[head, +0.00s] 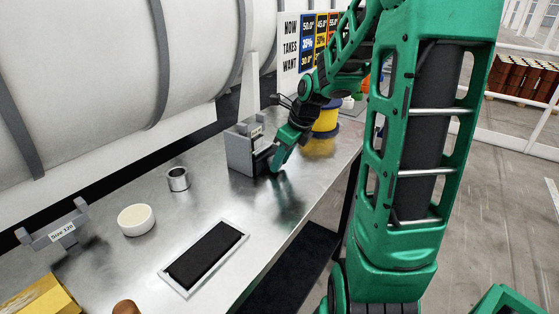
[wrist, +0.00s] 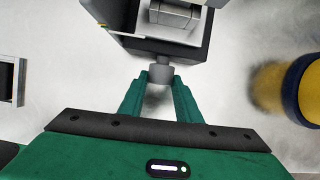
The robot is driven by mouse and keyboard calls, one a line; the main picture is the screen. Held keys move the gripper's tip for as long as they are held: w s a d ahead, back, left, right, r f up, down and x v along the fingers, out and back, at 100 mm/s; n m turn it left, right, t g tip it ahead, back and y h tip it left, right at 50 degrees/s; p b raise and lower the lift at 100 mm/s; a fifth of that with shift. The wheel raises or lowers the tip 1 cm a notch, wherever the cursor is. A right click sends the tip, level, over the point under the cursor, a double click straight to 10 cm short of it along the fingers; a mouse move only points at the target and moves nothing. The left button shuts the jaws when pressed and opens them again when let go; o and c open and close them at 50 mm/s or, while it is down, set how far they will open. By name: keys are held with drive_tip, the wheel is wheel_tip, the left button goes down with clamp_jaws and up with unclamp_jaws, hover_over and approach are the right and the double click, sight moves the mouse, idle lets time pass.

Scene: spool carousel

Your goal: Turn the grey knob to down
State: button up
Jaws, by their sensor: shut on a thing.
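The grey knob (wrist: 160,70) sticks out from the front of a grey box-shaped unit (head: 239,152) on the metal bench. In the wrist view the unit (wrist: 190,48) is at the top, with a dark front edge. My gripper (wrist: 160,79) is shut on the knob, one green finger on each side of it. In the head view my gripper (head: 272,164) is at the unit's right face and hides the knob. I cannot tell which way the knob points.
A yellow and blue spool (head: 325,118) stands behind my arm, and right of my gripper in the wrist view. On the bench are a metal cup (head: 177,179), a white bowl (head: 136,220), a black-padded tray (head: 241,234) and a "Size 320" holder (head: 35,242). Bare bench lies around the unit.

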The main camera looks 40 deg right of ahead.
drive_tip(key=shift+a+h, duration=0.15)
drive_tip(key=shift+h, duration=0.45)
drive_tip(key=o, duration=1.1)
drive_tip(key=shift+c, duration=0.2)
drive_tip(key=v, duration=1)
drive_tip(key=shift+s+r, duration=0.3)
